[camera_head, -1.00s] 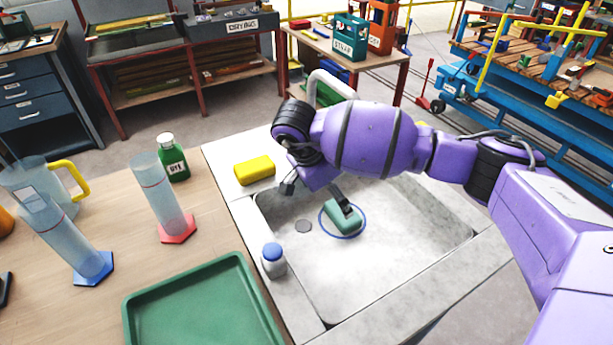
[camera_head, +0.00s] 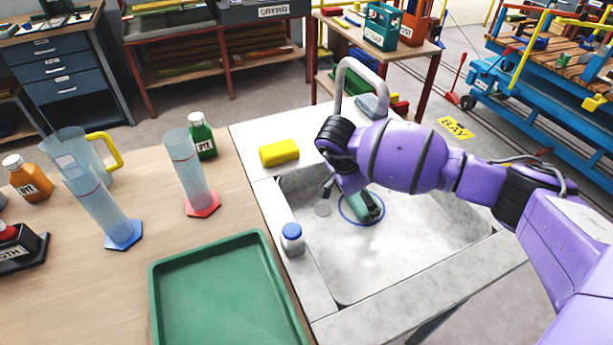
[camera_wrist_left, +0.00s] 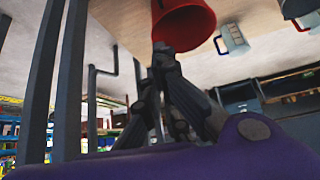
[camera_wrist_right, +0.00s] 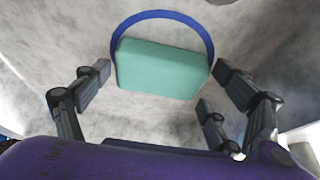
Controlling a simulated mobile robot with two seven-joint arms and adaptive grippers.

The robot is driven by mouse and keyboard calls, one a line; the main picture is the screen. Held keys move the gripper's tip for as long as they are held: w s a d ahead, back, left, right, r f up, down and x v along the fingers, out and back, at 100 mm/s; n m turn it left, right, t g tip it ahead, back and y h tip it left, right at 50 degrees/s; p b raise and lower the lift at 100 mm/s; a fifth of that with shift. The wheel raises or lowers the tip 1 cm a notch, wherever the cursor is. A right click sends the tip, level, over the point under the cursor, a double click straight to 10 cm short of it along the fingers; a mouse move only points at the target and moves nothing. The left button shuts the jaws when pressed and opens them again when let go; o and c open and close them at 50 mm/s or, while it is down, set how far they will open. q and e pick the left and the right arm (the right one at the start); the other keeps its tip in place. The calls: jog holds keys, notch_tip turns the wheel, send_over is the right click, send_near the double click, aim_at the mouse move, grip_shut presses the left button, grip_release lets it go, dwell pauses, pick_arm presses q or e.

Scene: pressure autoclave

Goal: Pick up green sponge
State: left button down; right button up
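The green sponge (camera_head: 371,212) lies in the sink inside a blue ring (camera_head: 346,215), partly hidden by my right gripper in the head view. My right gripper (camera_head: 350,197) is above it with fingers pointing down. In the right wrist view the sponge (camera_wrist_right: 160,70) lies ahead, between the spread fingers of the open, empty right gripper (camera_wrist_right: 160,85). I cannot tell whether the fingers touch it. My left gripper (camera_wrist_left: 163,52) shows only in the left wrist view, its fingers together, in front of a red container (camera_wrist_left: 184,22); no held thing is visible.
A faucet (camera_head: 341,88) rises behind the sink. A green tray (camera_head: 215,295), cylinders (camera_head: 188,170) and a green bottle (camera_head: 203,140) are on the bench.

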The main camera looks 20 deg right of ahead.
jog(key=c, duration=0.3)
jog(key=shift+r, duration=0.4)
notch_tip(320, 180, up, 2)
jog(key=shift+r, duration=0.15)
jog(key=s+a+r, duration=0.7)
jog(key=s+r, duration=0.3)
jog(key=s, duration=0.2)
jog(key=shift+a+p, duration=0.2)
jog(key=shift+p, duration=0.15)
jog(key=shift+f, duration=0.1)
